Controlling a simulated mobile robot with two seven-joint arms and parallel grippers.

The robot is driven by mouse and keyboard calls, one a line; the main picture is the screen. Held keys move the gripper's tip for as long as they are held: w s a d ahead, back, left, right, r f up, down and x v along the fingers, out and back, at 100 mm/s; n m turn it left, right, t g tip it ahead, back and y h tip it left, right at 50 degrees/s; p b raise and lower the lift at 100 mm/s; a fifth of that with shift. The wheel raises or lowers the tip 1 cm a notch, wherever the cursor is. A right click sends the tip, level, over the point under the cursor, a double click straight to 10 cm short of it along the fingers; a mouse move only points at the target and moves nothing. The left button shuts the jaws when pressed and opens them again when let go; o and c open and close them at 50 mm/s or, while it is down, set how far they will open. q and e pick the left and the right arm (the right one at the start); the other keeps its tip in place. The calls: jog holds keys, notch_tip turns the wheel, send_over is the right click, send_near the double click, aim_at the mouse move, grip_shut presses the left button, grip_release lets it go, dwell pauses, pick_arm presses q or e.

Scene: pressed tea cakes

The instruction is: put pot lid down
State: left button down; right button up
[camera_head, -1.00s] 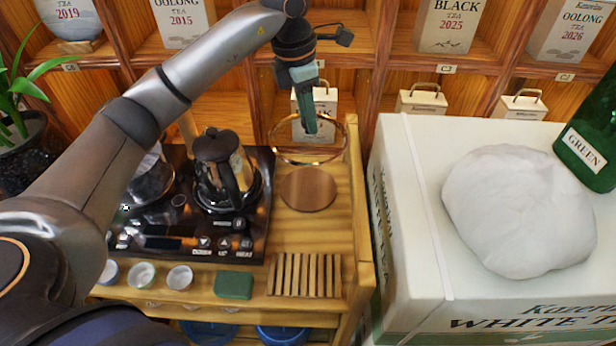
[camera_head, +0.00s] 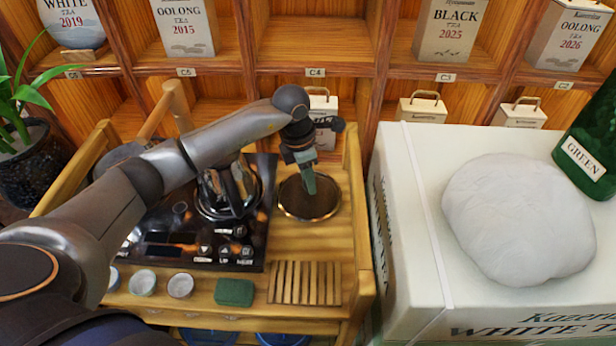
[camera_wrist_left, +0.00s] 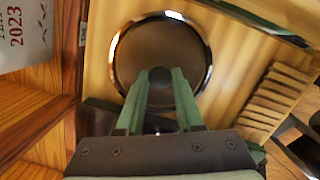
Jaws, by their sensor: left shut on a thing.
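The pot lid (camera_head: 322,203) is a round glass lid with a metal rim. In the head view it lies flat at the right of the wooden tea cart, over the round brown coaster, which shows only through the glass. My left gripper (camera_head: 309,190) points down at the lid's middle, its green fingers shut on the knob. In the left wrist view the lid (camera_wrist_left: 190,40) fills the space beyond the green fingers (camera_wrist_left: 160,85), which meet at the dark knob. Whether the lid touches the coaster I cannot tell. My right gripper is out of view.
A black stove panel (camera_head: 190,250) with a glass pot (camera_head: 228,190) stands left of the lid, partly under my left arm. A slatted wooden rack (camera_head: 305,283), a green block (camera_head: 234,292) and small cups are in front. A white tea box (camera_head: 408,200) stands beyond the cart's right rail.

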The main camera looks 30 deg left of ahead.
aim_at(301, 194)
pick_arm(q)
jog(key=shift+f, duration=0.15)
jog(key=c, duration=0.5)
grip_release()
jog(key=shift+c, duration=0.2)
notch_tip(301, 194, up, 12)
jog(key=s+a, duration=0.1)
jog(key=shift+s+r, duration=0.15)
jog(key=shift+r, duration=0.05)
